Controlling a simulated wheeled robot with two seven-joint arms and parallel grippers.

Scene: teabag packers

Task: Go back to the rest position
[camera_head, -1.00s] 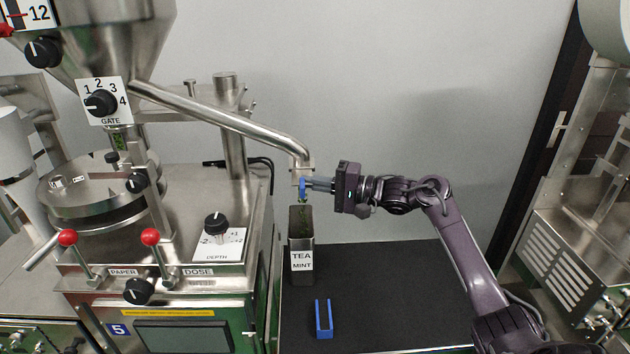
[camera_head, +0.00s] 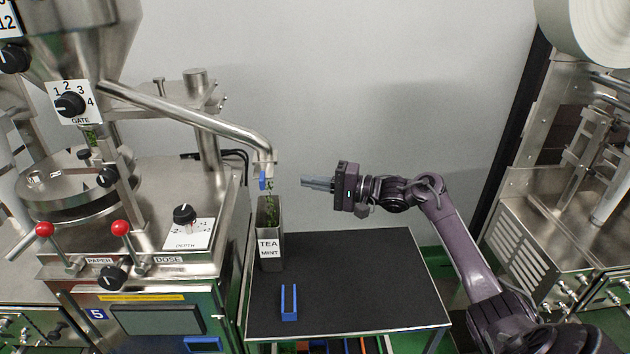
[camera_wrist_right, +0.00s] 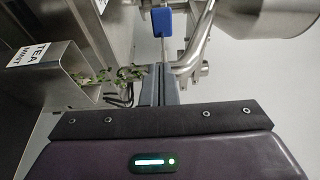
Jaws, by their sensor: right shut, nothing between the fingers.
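My right gripper (camera_head: 305,183) is shut and empty. In the head view it hangs above the black table (camera_head: 370,275), to the right of the chute's outlet and apart from it. A blue tab (camera_head: 263,181) hangs at the outlet; it also shows in the right wrist view (camera_wrist_right: 162,22) beyond the fingers. Below it stands an open metal container labelled TEA MINT (camera_head: 269,248), with green leaves in and above its mouth. The wrist view shows the container (camera_wrist_right: 65,85) at the left with leaves at its mouth. My left gripper is not in view.
A steel packing machine (camera_head: 150,240) with red-knobbed levers and dials fills the left. A blue U-shaped holder (camera_head: 289,303) lies on the table's front left. Another steel machine (camera_head: 545,235) stands at the right. The table's middle and right are clear.

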